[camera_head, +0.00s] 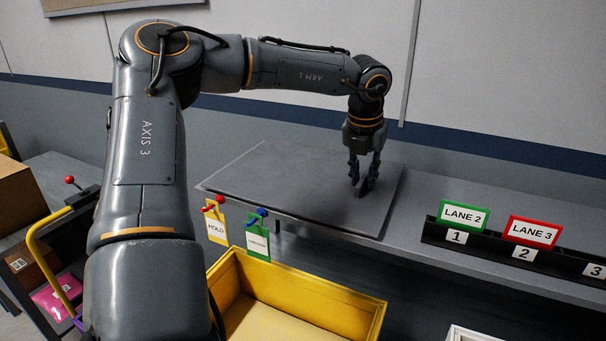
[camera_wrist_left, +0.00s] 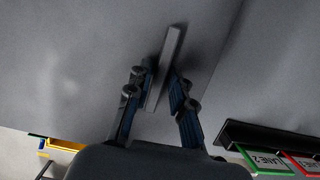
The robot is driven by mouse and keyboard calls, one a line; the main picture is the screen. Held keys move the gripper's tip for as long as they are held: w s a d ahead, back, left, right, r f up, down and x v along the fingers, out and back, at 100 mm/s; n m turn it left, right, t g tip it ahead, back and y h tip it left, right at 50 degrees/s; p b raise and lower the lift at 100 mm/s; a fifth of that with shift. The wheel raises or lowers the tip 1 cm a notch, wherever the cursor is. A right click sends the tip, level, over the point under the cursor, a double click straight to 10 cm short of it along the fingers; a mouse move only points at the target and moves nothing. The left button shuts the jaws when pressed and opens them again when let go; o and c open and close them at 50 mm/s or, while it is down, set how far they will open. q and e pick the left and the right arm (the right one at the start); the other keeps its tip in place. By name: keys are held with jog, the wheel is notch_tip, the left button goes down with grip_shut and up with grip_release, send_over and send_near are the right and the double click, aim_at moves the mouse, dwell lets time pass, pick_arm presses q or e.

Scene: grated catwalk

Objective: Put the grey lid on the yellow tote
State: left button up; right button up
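The grey lid (camera_head: 275,185) lies flat on the grey counter, its front edge near the counter's front edge. A raised bar handle stands on it; the handle (camera_wrist_left: 170,55) shows in the left wrist view. My left gripper (camera_head: 362,188) points down over the right part of the lid. In the left wrist view its fingers (camera_wrist_left: 160,85) stand on both sides of the handle, with a gap on the right side, so it looks open. The yellow tote (camera_head: 325,298) stands open below and in front of the counter, partly hidden by my left arm. My right gripper is out of view.
A black rail (camera_head: 480,247) with LANE 2 and LANE 3 signs runs along the counter at right. HOLD (camera_head: 216,227) and green (camera_head: 258,243) tags hang at the counter edge above the tote. A cart with cardboard boxes (camera_head: 18,195) stands at left.

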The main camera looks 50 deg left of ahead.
pick_arm(q)
grip_shut()
jog(key=shift+r, duration=0.1)
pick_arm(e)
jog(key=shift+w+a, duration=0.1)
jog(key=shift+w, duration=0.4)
pick_arm(q)
jog(key=shift+a+r+p, duration=0.1)
jog(key=shift+r+p, duration=0.25)
jog(key=shift+r, duration=0.2)
jog(key=shift+w+p+v, duration=0.15)
jog(key=shift+p+v, duration=0.3)
jog(key=shift+v, duration=0.35)
jog(key=shift+w+p+v, duration=0.2)
jog(key=shift+p+v, duration=0.2)
jog(key=shift+v, duration=0.4)
jog(key=shift+a+r, duration=0.15)
jog(key=shift+r, duration=0.2)
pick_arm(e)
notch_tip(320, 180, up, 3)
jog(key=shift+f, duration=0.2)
